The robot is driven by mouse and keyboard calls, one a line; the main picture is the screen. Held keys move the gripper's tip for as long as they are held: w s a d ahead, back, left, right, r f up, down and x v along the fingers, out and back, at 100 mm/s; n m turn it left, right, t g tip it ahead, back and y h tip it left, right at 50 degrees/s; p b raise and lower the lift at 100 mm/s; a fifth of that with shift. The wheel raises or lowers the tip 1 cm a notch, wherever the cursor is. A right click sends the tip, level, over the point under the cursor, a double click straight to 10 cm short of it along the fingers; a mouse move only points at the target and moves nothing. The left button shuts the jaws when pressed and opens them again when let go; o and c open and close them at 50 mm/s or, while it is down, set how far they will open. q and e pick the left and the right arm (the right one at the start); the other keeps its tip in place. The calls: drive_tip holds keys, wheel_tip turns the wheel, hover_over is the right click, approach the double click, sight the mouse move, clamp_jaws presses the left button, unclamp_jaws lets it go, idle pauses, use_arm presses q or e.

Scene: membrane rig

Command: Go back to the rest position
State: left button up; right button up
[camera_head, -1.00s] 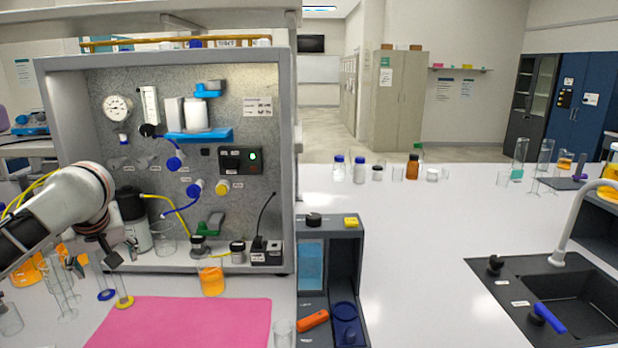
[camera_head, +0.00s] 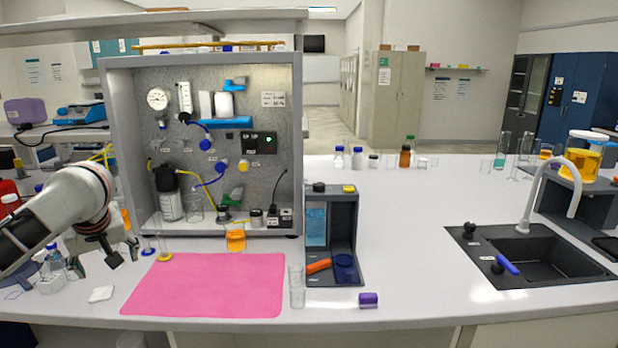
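My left arm comes in from the left, and its gripper (camera_head: 97,263) hangs over the left part of the white bench, left of the pink mat (camera_head: 205,285). Its two dark fingers are spread apart with nothing seen between them. My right gripper is not in view. The membrane rig (camera_head: 205,68), a grey-framed cabinet with a gauge, valves and tubing, stands behind the mat. A beaker of orange liquid (camera_head: 236,241) stands in front of the rig.
A dark caddy (camera_head: 345,210) stands right of the mat, with clear glass (camera_head: 297,290) and a purple block (camera_head: 368,300) near the front edge. Glassware crowds the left gripper. A sink (camera_head: 545,258) is at right. The bench between caddy and sink is clear.

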use_arm(q)
drive_tip(key=s+d+f+m+t+h, duration=0.1)
drive_tip(key=s+d+f+m+h, duration=0.2)
drive_tip(key=d+f, duration=1.1)
drive_tip(key=s+d+f+m+t+h, duration=0.15)
drive_tip(key=d+f+m+h, duration=0.25)
drive_tip(key=d+f, duration=0.9)
drive_tip(key=s+f+m+t, duration=0.1)
drive_tip(key=s+f+m, duration=0.2)
drive_tip(key=s+f, duration=0.4)
drive_tip(key=s+f+m+t, duration=0.2)
drive_tip(key=s+f, duration=0.6)
drive_tip(key=s, duration=0.4)
drive_tip(key=shift+s+a+f+m, duration=0.15)
drive_tip(key=shift+s+f+m, duration=0.1)
drive_tip(key=shift+s+m, duration=0.15)
